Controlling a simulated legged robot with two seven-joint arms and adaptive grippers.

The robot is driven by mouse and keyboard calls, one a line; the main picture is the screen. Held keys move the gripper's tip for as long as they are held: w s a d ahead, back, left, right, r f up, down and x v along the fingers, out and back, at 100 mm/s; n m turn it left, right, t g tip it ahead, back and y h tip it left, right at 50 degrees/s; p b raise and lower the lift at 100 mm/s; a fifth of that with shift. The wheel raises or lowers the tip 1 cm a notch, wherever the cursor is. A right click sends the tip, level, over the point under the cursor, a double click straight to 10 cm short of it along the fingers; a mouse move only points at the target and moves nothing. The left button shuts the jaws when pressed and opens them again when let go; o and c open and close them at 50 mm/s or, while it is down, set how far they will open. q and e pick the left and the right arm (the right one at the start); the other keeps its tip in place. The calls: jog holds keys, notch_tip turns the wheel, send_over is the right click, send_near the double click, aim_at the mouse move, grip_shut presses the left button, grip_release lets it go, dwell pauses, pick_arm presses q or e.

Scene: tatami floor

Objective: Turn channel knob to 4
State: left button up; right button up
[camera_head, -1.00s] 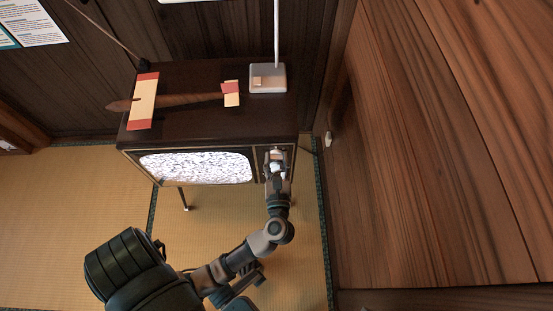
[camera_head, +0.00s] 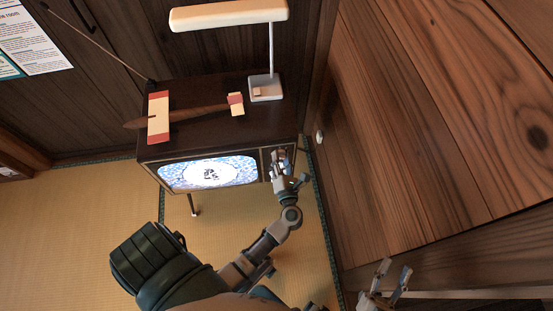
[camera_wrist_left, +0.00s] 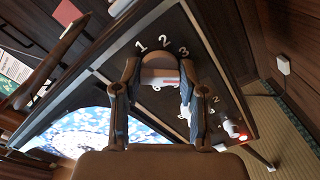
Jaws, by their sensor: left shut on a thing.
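The old television (camera_head: 225,142) stands at the back wall, its lit screen (camera_head: 210,173) showing a dark figure on white and blue. The channel knob (camera_wrist_left: 160,68) is on the panel right of the screen. In the left wrist view, the numbers 1, 2 and 3 show above it and a 6 below it; a 4 cannot be made out, and the knob's setting is unclear. My left gripper (camera_head: 281,160) is shut on the knob, one finger on each side in the wrist view (camera_wrist_left: 160,92). My right gripper (camera_head: 394,270) is open and empty at the bottom right.
A second control with a red glow (camera_wrist_left: 232,129) is lower on the panel. A wooden wall or cabinet (camera_head: 430,130) fills the right side.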

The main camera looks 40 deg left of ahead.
pick_arm(q)
jog(key=shift+w+d+m+p, duration=0.15)
jog(key=shift+m+p, duration=0.25)
jog(key=shift+m, duration=0.2)
pick_arm(e)
jog(key=shift+w+f+g, duration=0.2)
jog(key=shift+f+g, duration=0.35)
jog(key=shift+f, duration=0.05)
jog(key=shift+w+f+g, duration=0.2)
jog(key=shift+f+g, duration=0.35)
jog(key=shift+f, duration=0.05)
pick_arm(q)
jog(key=o, duration=1.1)
jog(key=shift+o, duration=0.2)
jog(key=shift+d, duration=0.1)
pick_arm(e)
jog(key=shift+w+d+f, duration=0.1)
jog(key=shift+d, duration=0.05)
pick_arm(q)
jog(key=v, duration=0.7)
jog(key=shift+d, duration=0.25)
jog(key=shift+a+f, duration=0.1)
